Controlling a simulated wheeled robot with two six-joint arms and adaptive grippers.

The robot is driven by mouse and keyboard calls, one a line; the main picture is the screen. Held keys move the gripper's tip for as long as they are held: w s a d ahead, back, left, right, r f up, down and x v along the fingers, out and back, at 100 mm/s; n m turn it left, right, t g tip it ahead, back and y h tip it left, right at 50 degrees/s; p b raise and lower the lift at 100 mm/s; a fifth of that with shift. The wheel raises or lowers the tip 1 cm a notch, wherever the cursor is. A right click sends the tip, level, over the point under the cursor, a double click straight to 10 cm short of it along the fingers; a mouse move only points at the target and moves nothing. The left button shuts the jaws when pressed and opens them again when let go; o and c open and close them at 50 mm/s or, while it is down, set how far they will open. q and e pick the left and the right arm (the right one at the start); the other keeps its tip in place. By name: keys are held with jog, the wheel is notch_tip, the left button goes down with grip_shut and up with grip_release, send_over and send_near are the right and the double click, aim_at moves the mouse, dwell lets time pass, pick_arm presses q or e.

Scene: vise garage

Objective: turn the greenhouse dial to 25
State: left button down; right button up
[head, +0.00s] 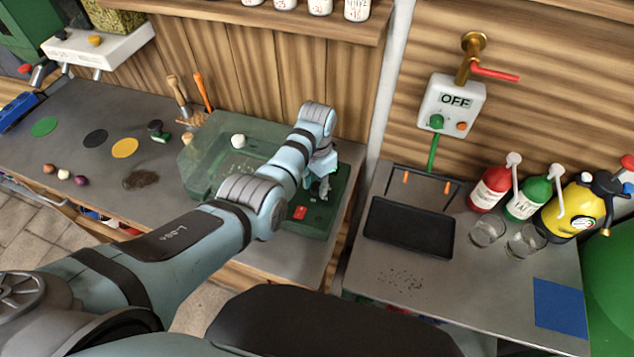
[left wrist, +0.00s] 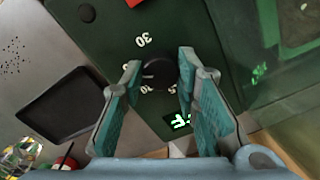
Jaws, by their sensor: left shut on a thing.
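The greenhouse (head: 222,166) is a clear-covered box with a dark green control panel (head: 336,222) at its right end. My left gripper (head: 323,190) reaches down onto this panel. In the left wrist view the dial (left wrist: 158,74) is a dark round knob between the fingertips of my left gripper (left wrist: 160,66), which is shut on it. A white 30 stands beside the dial; other marks are partly hidden by the fingers. In the head view the gripper hides the dial. My right gripper is not in view.
A red button (head: 300,212) sits on the panel. A black tray (head: 409,227) lies on the bench to the right, near red (head: 489,188) and green (head: 528,197) bottles and two glasses. A white control box (head: 452,107) reading OFF hangs on the wall.

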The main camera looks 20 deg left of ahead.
aim_at(317, 186)
pick_arm(q)
jog(key=c, duration=1.4)
grip_release()
jog(key=shift+s+f, duration=0.2)
jog(key=shift+o, duration=0.9)
jog(key=shift+w, duration=0.15)
jog(key=shift+r, duration=0.15)
jog(key=shift+r, duration=0.3)
notch_tip(317, 186, up, 11)
